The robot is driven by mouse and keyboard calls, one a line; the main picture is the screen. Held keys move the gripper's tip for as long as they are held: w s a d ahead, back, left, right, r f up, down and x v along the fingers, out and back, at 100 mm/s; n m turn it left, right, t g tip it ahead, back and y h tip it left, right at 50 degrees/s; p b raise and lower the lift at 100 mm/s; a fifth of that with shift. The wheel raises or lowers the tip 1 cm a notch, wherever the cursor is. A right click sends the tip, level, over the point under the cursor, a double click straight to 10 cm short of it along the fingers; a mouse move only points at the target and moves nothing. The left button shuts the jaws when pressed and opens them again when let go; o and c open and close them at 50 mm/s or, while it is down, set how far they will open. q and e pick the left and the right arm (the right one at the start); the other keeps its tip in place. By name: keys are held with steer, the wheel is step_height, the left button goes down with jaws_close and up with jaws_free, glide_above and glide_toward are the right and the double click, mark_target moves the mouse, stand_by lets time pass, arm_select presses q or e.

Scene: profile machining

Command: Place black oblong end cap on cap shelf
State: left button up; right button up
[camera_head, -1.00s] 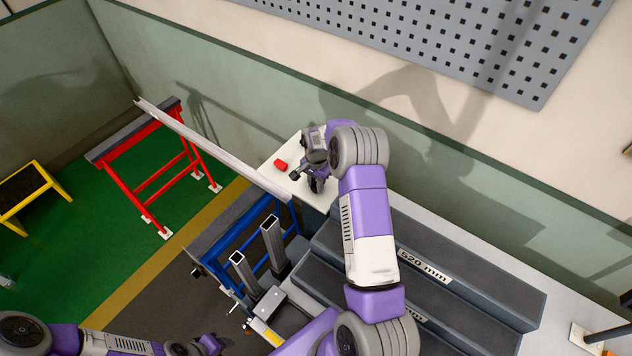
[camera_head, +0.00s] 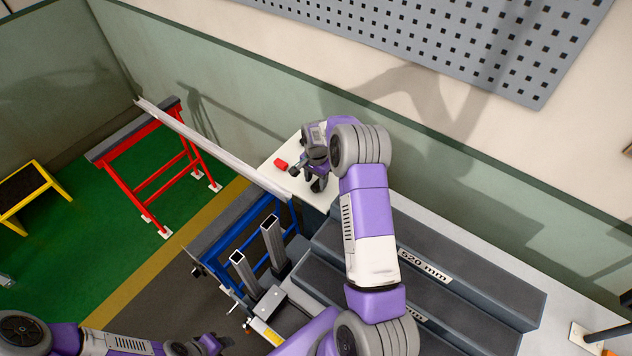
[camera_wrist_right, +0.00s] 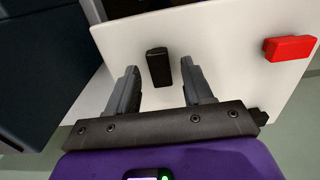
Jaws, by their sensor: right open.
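The black oblong end cap (camera_wrist_right: 158,67) is on a white shelf (camera_wrist_right: 115,42) in the right wrist view. My right gripper (camera_wrist_right: 161,72) is open, with one finger on each side of the cap and a gap to both. In the head view this gripper (camera_head: 318,186) is over the right part of the white shelf (camera_head: 262,170), and the cap cannot be made out there. My left gripper (camera_head: 222,343) is low at the bottom edge of the head view, small and away from the shelf; its jaws are unclear.
A red block (camera_wrist_right: 289,48) lies on the shelf, right of the cap. A small black piece (camera_wrist_right: 259,116) shows beside the gripper body. A long metal profile (camera_head: 210,147) spans the red stand (camera_head: 150,185) and blue stand. Dark stepped blocks (camera_head: 470,280) lie to the right.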

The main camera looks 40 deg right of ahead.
mark_target(316, 184)
step_height(316, 184, up, 11)
steer(key=shift+f, duration=0.15)
steer(key=shift+f, duration=0.1)
step_height(316, 184, down, 13)
steer(key=shift+a+r, duration=0.1)
steer(key=shift+r, duration=2.2)
